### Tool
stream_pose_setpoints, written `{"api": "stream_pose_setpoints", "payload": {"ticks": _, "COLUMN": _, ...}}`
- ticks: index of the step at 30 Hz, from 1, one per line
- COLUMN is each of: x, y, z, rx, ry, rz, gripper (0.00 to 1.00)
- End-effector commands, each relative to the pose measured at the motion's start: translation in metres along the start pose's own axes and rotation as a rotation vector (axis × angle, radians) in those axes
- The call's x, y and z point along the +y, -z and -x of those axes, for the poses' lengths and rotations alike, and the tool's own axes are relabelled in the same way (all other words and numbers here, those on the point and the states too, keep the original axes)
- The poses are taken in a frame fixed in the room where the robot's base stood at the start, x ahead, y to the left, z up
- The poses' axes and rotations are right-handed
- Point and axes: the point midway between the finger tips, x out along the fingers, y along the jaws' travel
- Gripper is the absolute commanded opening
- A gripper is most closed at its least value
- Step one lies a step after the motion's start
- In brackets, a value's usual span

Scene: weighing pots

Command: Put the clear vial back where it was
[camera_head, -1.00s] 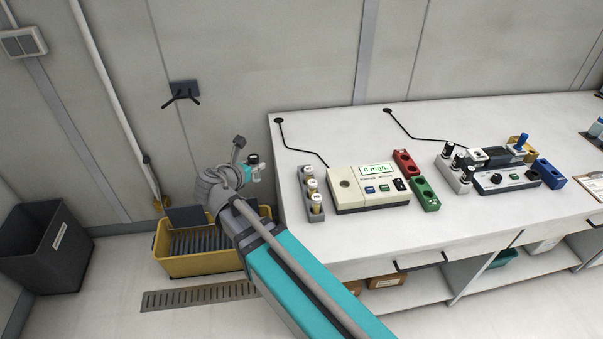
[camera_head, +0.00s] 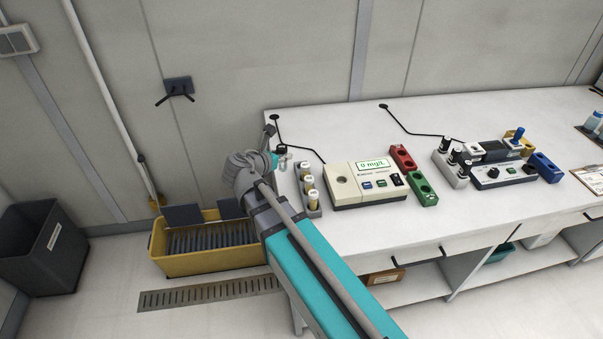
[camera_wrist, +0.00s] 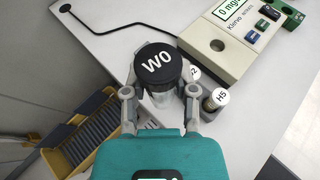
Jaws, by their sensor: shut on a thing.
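The clear vial shows in the wrist view (camera_wrist: 163,98), upright, with a black cap marked W0. My gripper (camera_wrist: 160,92) is shut on it, with a finger on each side. In the head view my gripper (camera_head: 276,160) is at the left end of the bench, just left of the grey rack (camera_head: 314,212), and the vial there is small and partly hidden. The rack holds several amber vials with white lids (camera_head: 308,180); one lid reads H5 in the wrist view (camera_wrist: 217,98). The held vial hides part of the rack in the wrist view.
The cream meter (camera_head: 367,184), its display at 0 mg/L, stands right of the rack. Red (camera_head: 403,157) and green (camera_head: 424,192) holders stand beside it. A yellow bin (camera_head: 195,263) is on the floor left of the bench. A black cable runs behind the rack.

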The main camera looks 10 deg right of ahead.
Motion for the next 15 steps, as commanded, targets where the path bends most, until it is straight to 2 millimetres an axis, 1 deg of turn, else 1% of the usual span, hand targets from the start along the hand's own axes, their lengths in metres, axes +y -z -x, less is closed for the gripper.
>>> {"api": "stream_pose_setpoints", "payload": {"ticks": 1, "x": -0.01, "y": -0.002, "z": -0.014, "rx": 0.0, "ry": 0.024, "rz": -0.01, "gripper": 0.0}}
{"api": "stream_pose_setpoints", "payload": {"ticks": 6, "x": -0.04, "y": -0.011, "z": -0.051, "rx": 0.0, "ry": 0.091, "rz": -0.038, "gripper": 0.0}}
{"api": "stream_pose_setpoints", "payload": {"ticks": 9, "x": -0.058, "y": -0.016, "z": -0.069, "rx": 0.0, "ry": 0.127, "rz": -0.052, "gripper": 0.0}}
{"api": "stream_pose_setpoints", "payload": {"ticks": 12, "x": -0.072, "y": -0.02, "z": -0.083, "rx": 0.0, "ry": 0.155, "rz": -0.064, "gripper": 0.0}}
{"api": "stream_pose_setpoints", "payload": {"ticks": 15, "x": -0.082, "y": -0.022, "z": -0.092, "rx": 0.0, "ry": 0.174, "rz": -0.072, "gripper": 0.0}}
